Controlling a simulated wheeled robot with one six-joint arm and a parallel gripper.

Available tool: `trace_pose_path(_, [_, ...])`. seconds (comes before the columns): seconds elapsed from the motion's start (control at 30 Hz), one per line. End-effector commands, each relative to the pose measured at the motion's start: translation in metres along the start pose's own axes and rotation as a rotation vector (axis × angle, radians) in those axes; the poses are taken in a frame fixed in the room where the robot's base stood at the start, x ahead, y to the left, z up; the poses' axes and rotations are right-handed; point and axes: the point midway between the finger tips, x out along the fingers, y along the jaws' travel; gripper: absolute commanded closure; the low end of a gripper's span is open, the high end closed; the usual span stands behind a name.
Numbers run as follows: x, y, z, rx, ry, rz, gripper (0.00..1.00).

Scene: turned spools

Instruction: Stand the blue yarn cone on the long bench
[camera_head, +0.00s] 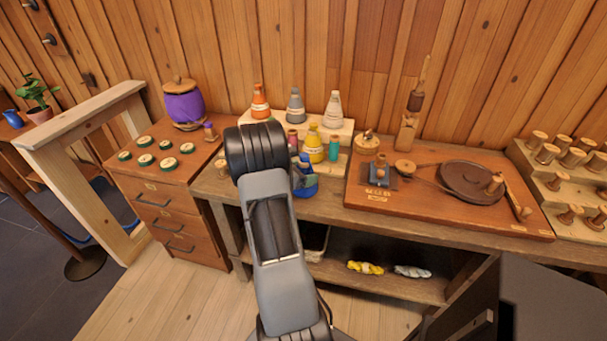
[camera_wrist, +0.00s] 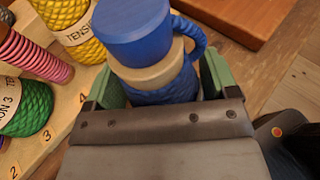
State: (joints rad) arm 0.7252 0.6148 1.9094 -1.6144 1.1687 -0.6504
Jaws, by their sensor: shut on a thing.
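The blue yarn cone (camera_wrist: 158,72) is between the green fingers of my gripper (camera_wrist: 163,84) in the wrist view. It has a blue cap, a pale collar and blue yarn, with a loop of yarn at its right side. In the head view the blue cone (camera_head: 305,183) shows just right of my arm, in front of the stepped rack. My arm hides most of the gripper there. The long bench (camera_head: 325,205) runs under it. The cone's base is hidden, so I cannot tell whether it touches the bench top.
A stepped rack (camera_head: 345,128) with several yarn cones stands behind the blue one; its numbered edge is close in the wrist view (camera_wrist: 62,120). A wooden board with a dark wheel (camera_head: 470,182) lies to the right. Drawers (camera_head: 165,205) stand left.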

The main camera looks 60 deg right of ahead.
Motion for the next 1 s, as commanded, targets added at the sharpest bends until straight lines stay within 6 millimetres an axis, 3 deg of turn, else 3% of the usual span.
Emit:
trace_pose_path(0.37, [0.001,0.0,-0.003,0.001,-0.002,0.0,0.57])
trace_pose_path(0.4, [0.001,0.0,-0.003,0.0,0.0,0.0,0.16])
trace_pose_path(0.57, [0.001,0.0,-0.003,0.0,0.0,0.0,0.01])
trace_pose_path(0.87, [-0.001,0.0,0.002,0.0,0.0,0.0,0.0])
trace_pose_path(1.0, [-0.017,0.001,0.001,0.0,0.0,0.004,0.0])
